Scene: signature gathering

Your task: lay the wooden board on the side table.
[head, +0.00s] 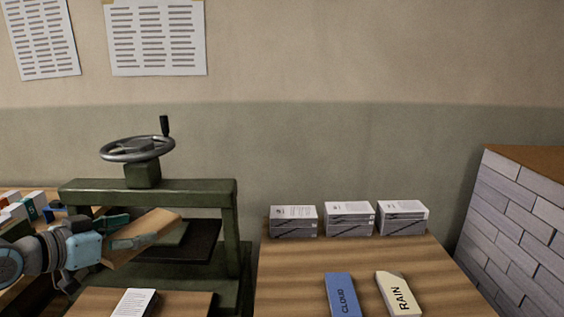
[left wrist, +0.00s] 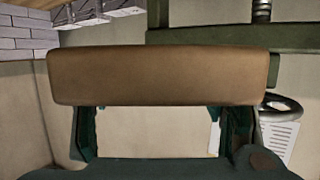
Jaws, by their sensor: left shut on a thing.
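My left gripper (head: 122,232) comes in from the left and is shut on the wooden board (head: 150,232). The board is light brown and held tilted in front of the green press (head: 150,190). In the left wrist view the board (left wrist: 160,77) spans the picture between the fingers. A wooden table (head: 285,275) stands at right of the press, and a small wooden surface (head: 185,303) lies at the bottom; I cannot tell which one is the side table. My right gripper is out of view.
The right-hand table bears three stacks of printed sheets (head: 348,218) at the back, a blue CLOUD block (head: 342,293) and a cream RAIN block (head: 398,293). A white sheet (head: 134,303) lies on the small surface. A tall pale stack (head: 515,225) stands at far right.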

